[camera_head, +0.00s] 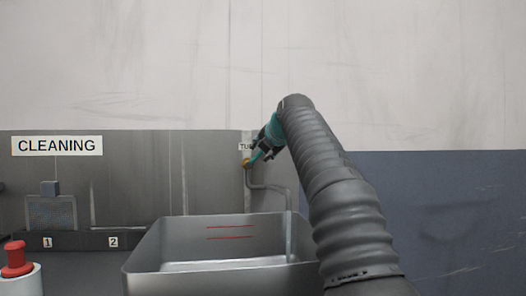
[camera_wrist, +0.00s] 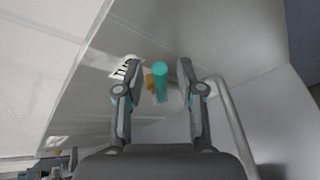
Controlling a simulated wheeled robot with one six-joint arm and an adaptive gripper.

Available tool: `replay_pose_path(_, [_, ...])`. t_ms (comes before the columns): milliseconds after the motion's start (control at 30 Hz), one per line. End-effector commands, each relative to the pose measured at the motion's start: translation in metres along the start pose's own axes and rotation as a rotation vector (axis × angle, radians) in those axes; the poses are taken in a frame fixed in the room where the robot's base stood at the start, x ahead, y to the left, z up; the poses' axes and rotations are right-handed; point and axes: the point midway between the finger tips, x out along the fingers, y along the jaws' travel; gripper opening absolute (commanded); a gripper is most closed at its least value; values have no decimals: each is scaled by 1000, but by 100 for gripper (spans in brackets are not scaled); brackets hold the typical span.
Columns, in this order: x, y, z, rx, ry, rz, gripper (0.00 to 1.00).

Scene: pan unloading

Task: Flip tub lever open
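The tub lever is a teal handle (camera_wrist: 160,80) on a brass-orange valve (camera_wrist: 150,83), seen near the middle of the wrist view. My gripper (camera_wrist: 158,66) is open, with one finger on each side of the handle and a visible gap to both. In the head view my gripper (camera_head: 262,150) is at the wall beside the orange valve (camera_head: 246,163), partly hidden by my arm. A grey pipe (camera_head: 268,187) runs from the valve to above the metal tub (camera_head: 190,231). A pale vertical streak shows below the pipe; I cannot tell whether it is water.
The tub stands below the valve, with red lines on its inner wall. A CLEANING sign (camera_head: 57,146) is on the wall at left, above slots labelled 1 and 2. A red-topped white object (camera_head: 17,260) stands at lower left. The pipe (camera_wrist: 233,122) passes close to the right finger.

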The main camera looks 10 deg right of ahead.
Motion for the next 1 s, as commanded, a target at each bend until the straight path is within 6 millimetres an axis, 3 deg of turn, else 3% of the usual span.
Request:
replay_pose_path(267, [-26,1,1,0,-2,1,38])
replay_pose_path(700, [-104,1,0,0,-2,0,38])
replay_pose_path(1000, [-120,0,0,0,0,-1,38])
